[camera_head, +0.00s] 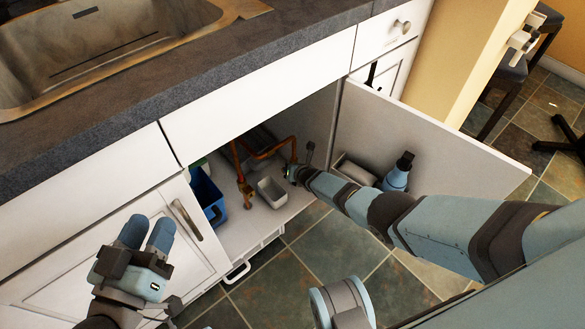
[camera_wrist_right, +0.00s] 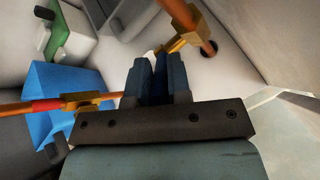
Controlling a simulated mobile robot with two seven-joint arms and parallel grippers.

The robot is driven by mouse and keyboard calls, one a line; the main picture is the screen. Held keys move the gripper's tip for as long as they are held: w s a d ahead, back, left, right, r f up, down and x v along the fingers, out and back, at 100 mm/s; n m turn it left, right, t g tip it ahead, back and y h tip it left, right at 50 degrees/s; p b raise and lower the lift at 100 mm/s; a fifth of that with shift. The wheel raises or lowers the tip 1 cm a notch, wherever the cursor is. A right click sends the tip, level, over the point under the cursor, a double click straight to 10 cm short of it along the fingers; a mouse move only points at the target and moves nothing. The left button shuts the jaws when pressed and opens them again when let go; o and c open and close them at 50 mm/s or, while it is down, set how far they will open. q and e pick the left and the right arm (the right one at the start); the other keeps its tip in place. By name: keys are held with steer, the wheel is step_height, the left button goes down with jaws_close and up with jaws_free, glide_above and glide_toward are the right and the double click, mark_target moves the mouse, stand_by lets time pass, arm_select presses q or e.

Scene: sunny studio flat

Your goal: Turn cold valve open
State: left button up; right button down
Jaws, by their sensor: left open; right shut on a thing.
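The copper pipes (camera_head: 268,153) run inside the open cabinet under the sink. My right gripper (camera_head: 297,172) reaches into the cabinet at the end of the right-hand pipe. In the right wrist view, my right gripper's fingers (camera_wrist_right: 151,68) are shut on a thin dark blue piece, apparently the valve handle, mostly hidden between them. A brass valve body (camera_wrist_right: 182,41) sits just beyond the fingertips. Another valve with a red band (camera_wrist_right: 48,104) is on a copper pipe to the left, apart from the gripper. My left gripper (camera_head: 148,232) is open and empty in front of the left cabinet door.
The right cabinet door (camera_head: 430,140) stands open beside my right arm. A blue bin (camera_head: 209,196) and a small white box (camera_head: 272,191) stand on the cabinet floor. A blue bottle (camera_head: 398,175) is near the open door. The tiled floor in front is clear.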

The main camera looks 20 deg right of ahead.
steer(key=c, duration=1.1)
jaws_free()
arm_select(q)
step_height(320, 180, up, 7)
steer(key=t+p, duration=0.3)
steer(key=p, duration=0.3)
steer(key=shift+a+f+n+g+y+p, duration=0.15)
steer(key=shift+a+f+g+y, duration=0.15)
steer(key=shift+f, duration=0.4)
steer(key=shift+a+f+n+g+y+p, duration=0.15)
steer(key=shift+a+f+g+y, duration=0.15)
steer(key=shift+f, duration=0.45)
steer(key=shift+a+f+n+g+y+p, duration=0.1)
steer(key=shift+a+f+g+y+p, duration=0.2)
steer(key=shift+f, duration=0.4)
arm_select(e)
steer(key=shift+v, duration=3.8)
